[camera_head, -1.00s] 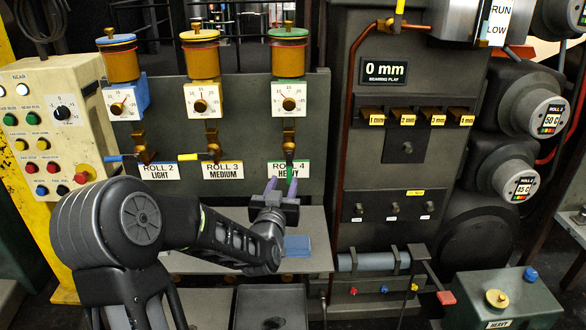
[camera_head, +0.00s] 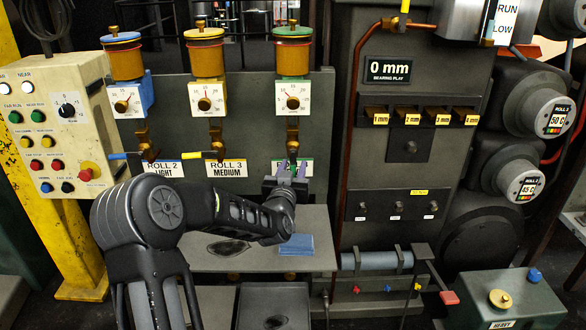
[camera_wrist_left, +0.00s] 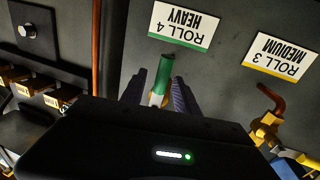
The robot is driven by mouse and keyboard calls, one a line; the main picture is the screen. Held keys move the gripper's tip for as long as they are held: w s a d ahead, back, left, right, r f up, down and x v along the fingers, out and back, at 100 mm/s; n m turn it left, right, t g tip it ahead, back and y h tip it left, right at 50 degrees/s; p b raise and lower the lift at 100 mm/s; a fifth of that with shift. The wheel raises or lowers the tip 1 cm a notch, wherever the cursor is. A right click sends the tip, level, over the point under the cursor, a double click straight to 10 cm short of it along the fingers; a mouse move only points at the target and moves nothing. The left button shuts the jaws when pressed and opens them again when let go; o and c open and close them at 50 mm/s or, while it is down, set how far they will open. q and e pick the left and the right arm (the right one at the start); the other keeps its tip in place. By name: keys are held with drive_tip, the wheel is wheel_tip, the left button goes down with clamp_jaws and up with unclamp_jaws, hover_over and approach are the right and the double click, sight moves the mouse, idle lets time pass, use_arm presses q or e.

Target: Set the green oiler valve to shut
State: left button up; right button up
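The green oiler valve (camera_head: 292,141) is the brass fitting under the green-topped oiler (camera_head: 292,56) above the ROLL 4 HEAVY label. Its green lever points down in the head view, partly hidden by my left gripper. In the left wrist view the green lever (camera_wrist_left: 163,76) stands between the two purple-grey fingers. My left gripper (camera_head: 292,170) is open around the lever, one finger on each side; contact is hard to tell. The ROLL 4 label (camera_wrist_left: 184,26) shows upside down in the wrist view. My right gripper is not in view.
The blue lever (camera_head: 118,156) and yellow lever (camera_head: 192,156) point left on the neighbouring valves. A shelf (camera_head: 318,225) below carries a blue block (camera_head: 297,244) and a dark flat piece (camera_head: 229,247). A control box (camera_head: 60,120) stands at the left.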

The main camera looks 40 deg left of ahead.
use_arm(q)
drive_tip(key=shift+c, duration=0.6)
clamp_jaws()
drive_tip(key=shift+d, duration=0.1)
idle(0.6)
